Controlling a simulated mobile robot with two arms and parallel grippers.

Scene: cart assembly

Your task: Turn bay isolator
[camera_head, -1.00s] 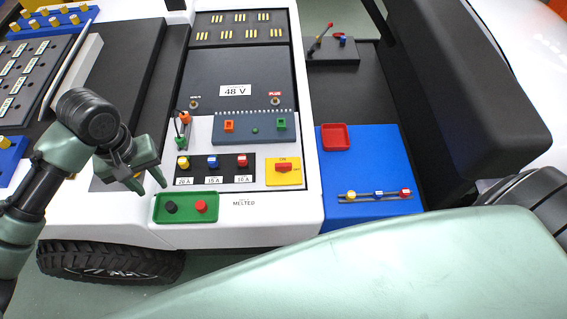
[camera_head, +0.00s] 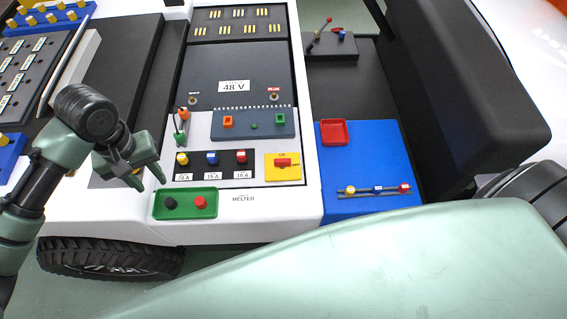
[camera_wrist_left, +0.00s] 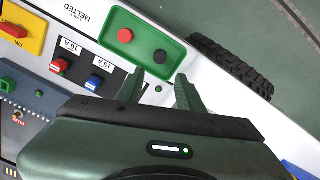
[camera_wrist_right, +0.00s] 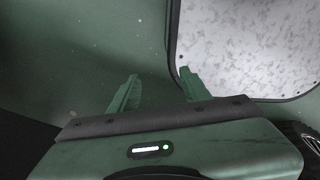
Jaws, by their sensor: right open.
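The bay isolator is a red handle (camera_head: 283,162) on a yellow plate (camera_head: 271,175) at the front right of the white panel. Its handle lies crosswise in the head view. The yellow plate (camera_wrist_left: 14,45) also shows at the left edge of the left wrist view, partly cut off. My left gripper (camera_head: 148,182) hangs near the panel's front left corner, left of the isolator and apart from it. In the left wrist view its fingers (camera_wrist_left: 158,84) are spread and empty. My right gripper (camera_wrist_right: 159,80) is open and empty over the floor, beside a pale speckled panel.
A green tray (camera_head: 158,208) with a black and a red knob lies by my left gripper. Several coloured fuses stand on a black strip (camera_head: 226,160) between that gripper and the isolator. A blue board (camera_head: 350,165) with a red tray (camera_head: 334,132) lies to the right.

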